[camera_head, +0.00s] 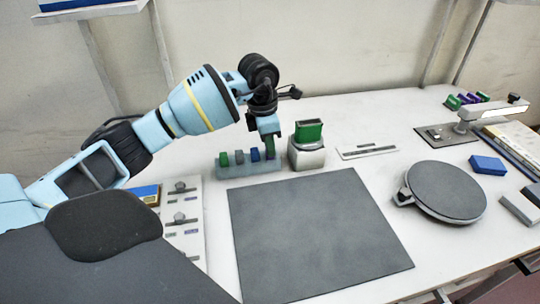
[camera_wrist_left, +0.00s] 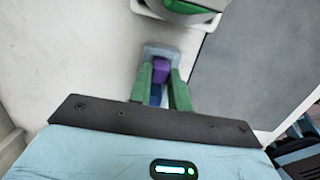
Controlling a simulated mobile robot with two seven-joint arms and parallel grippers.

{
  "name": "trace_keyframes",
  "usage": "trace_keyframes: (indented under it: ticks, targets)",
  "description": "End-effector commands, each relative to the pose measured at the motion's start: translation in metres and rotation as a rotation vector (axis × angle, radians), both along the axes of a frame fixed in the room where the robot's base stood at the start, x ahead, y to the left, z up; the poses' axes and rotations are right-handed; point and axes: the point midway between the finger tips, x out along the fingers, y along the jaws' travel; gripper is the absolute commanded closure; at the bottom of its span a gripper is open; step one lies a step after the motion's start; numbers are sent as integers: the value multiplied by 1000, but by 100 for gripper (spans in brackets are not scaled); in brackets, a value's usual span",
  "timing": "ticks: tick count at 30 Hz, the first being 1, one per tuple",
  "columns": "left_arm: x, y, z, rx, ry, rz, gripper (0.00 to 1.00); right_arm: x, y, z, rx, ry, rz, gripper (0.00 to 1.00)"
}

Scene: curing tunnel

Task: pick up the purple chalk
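A pale blue-grey rack (camera_head: 235,168) holds a row of small coloured blocks. The purple chalk (camera_wrist_left: 161,70) stands at the rack's right end as the head view sees it. My left gripper (camera_wrist_left: 162,84) is above the rack, pointing down, with its green fingers on either side of the purple chalk. The fingers look open, with a slim gap on the right side in the left wrist view. The blue chalk (camera_head: 255,155) stands beside the purple one. In the head view my left gripper (camera_head: 270,150) mostly hides the purple chalk. My right gripper is out of view.
A white block with a green piece (camera_head: 309,131) stands close to the rack's right. A dark grey mat (camera_head: 315,235) lies in front. A round grey turntable (camera_head: 445,191) and a blue block (camera_head: 487,165) are further right. A panel with knobs (camera_head: 185,225) is at left.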

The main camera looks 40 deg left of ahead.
Motion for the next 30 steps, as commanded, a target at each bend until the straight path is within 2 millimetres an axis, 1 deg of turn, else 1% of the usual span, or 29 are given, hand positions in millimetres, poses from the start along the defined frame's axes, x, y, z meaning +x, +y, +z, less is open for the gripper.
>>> trace_keyframes:
  ticks: [1, 3, 4, 12, 16, 20, 24, 30]
  targets:
    - [0, 0, 0, 0, 0, 0, 88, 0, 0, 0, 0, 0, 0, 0]
    - [0, 0, 0, 0, 0, 0, 97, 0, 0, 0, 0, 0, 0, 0]
    - [0, 0, 0, 0, 0, 0, 100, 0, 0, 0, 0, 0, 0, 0]
    - [0, 0, 1, 1, -1, 0, 100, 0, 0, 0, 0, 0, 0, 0]
    - [0, 0, 5, 0, -1, 1, 100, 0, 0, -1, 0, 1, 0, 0]
    - [1, 0, 17, 1, -2, 1, 100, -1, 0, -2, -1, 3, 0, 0]
    - [1, 0, 36, 0, -3, 0, 100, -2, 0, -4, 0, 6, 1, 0]
    - [-18, -27, 38, 1, 0, -5, 100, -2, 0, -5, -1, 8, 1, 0]
